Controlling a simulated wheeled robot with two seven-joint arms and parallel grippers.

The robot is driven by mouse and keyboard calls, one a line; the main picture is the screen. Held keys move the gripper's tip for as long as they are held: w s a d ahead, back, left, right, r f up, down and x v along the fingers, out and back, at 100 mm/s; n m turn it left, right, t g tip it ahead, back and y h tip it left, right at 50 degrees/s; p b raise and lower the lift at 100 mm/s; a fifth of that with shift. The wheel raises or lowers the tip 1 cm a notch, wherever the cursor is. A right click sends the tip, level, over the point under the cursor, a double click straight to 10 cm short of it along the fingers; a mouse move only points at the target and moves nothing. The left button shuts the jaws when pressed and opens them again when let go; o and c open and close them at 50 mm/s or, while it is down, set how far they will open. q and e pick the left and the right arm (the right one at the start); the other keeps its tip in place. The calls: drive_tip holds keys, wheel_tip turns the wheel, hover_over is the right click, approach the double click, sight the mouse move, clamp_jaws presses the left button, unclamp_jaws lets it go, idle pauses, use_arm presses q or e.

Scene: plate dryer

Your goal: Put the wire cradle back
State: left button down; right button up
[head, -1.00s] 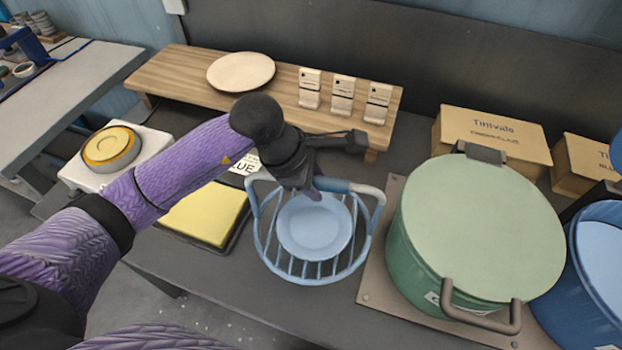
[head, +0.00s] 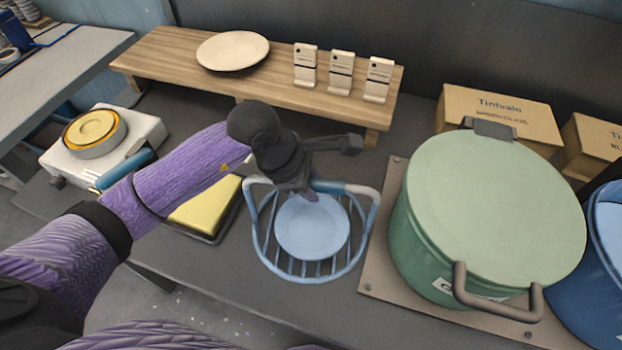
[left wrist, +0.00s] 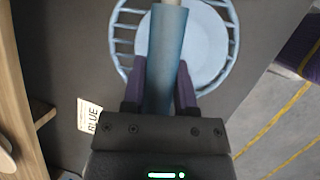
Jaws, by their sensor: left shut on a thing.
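The blue wire cradle (head: 262,256) is a round basket of bars with an arched handle, whose grip (left wrist: 168,50) runs between my fingers in the left wrist view. A pale blue plate (head: 312,234) lies in it, and shows behind the grip in the left wrist view (left wrist: 207,45). My left gripper (head: 306,190) is shut on the handle's grip. The cradle looks about level over the dark bench; I cannot tell whether its bottom touches the bench. A white label reading "BLUE" (left wrist: 90,115) lies beside the cradle. My right gripper is not in view.
A green lidded pot (head: 485,215) on a plate stands close right of the cradle. A wooden shelf (head: 200,70) with a cream plate (head: 233,51) and white cards is behind. A yellow pad (head: 205,211) and a hot plate (head: 150,127) are left. A blue pot is far right.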

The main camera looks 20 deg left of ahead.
use_arm(q)
drive_tip(key=shift+f, duration=0.15)
idle(0.6)
drive_tip(key=shift+c, duration=1.6)
unclamp_jaws()
